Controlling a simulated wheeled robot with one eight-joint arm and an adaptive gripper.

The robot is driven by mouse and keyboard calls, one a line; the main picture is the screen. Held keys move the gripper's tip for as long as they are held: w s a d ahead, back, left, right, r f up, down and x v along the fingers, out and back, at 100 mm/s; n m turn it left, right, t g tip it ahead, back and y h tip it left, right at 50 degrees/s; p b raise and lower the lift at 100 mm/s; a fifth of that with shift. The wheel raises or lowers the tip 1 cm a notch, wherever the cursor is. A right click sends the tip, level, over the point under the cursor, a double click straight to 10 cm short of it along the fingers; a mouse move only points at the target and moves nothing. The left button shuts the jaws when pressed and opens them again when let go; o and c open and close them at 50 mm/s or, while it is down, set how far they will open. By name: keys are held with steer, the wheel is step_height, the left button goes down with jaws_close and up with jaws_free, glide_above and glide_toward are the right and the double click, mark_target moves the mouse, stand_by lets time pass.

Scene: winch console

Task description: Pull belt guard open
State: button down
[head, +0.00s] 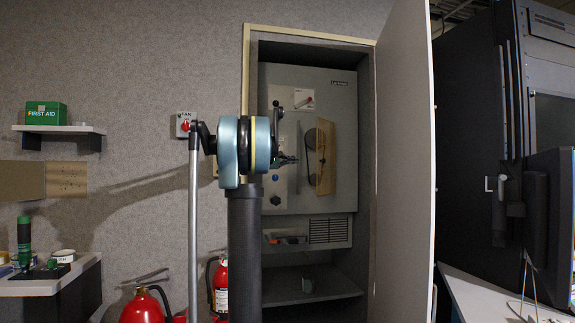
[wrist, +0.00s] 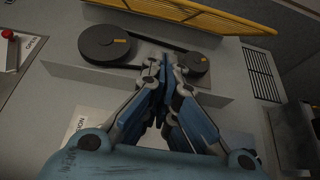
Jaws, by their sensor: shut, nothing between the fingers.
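The belt guard (head: 325,157) is a yellow panel on the grey console (head: 338,95) inside the cabinet. It stands out from the console face, swung open. In the wrist view the guard (wrist: 195,12) shows as a yellow slatted panel along the top. A large dark pulley (wrist: 103,48) and a smaller pulley (wrist: 191,64) with a belt are uncovered beneath it. My gripper (wrist: 168,62) is shut and empty, its fingertips in front of the pulleys and apart from the guard. In the head view my gripper (head: 292,159) is partly hidden by my arm.
The cabinet door (head: 403,170) stands open at the right. A red-handled switch (head: 304,100) is on the console's upper part. A vent grille (head: 330,230) and a shelf (head: 310,285) lie below. Fire extinguishers (head: 143,306) stand at the lower left.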

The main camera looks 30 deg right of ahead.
steer(key=s+d, duration=0.2)
steer(key=d, duration=0.5)
steer(key=shift+s+d, duration=0.15)
